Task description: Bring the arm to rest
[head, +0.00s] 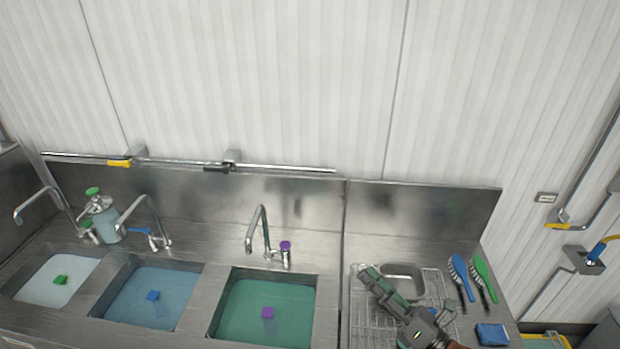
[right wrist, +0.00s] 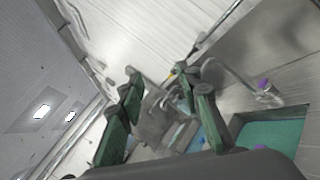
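My right gripper (head: 378,284) reaches in from the lower right, over the wire rack (head: 352,318) on the right-hand counter. In the right wrist view my right gripper (right wrist: 160,88) has its two green-padded fingers apart, with nothing held between them. A metal pan (head: 405,272) sits on the rack behind the gripper and is partly hidden by it. My left gripper is not in view.
Three water-filled basins lie left: pale (head: 58,278), blue (head: 152,296) and green (head: 265,306). Faucets and a soap dispenser (head: 105,222) stand behind them. A blue brush (head: 461,277), a green brush (head: 486,277) and a blue sponge (head: 492,334) lie right of the rack.

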